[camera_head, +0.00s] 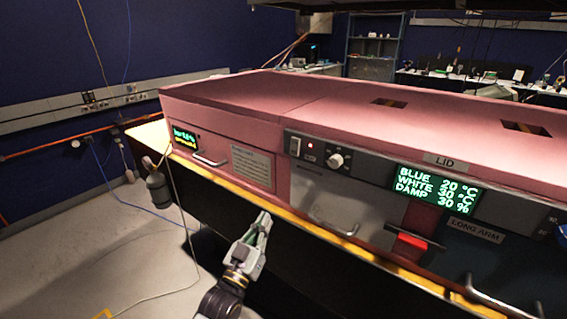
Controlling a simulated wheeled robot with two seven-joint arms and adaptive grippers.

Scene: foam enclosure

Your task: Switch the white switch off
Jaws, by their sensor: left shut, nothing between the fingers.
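The white switch (295,146) is a small upright rocker at the left end of the dark control strip (370,168) on the front of the pink enclosure. I cannot tell which way the rocker is tipped. My left gripper (265,216) is shut and empty. It points up from the bottom of the view, below and a little left of the switch, and is clearly apart from it. My right gripper is not in view.
A round knob (335,160) sits right of the light. A yellow-edged ledge (300,222) runs below. Cables hang at the left.

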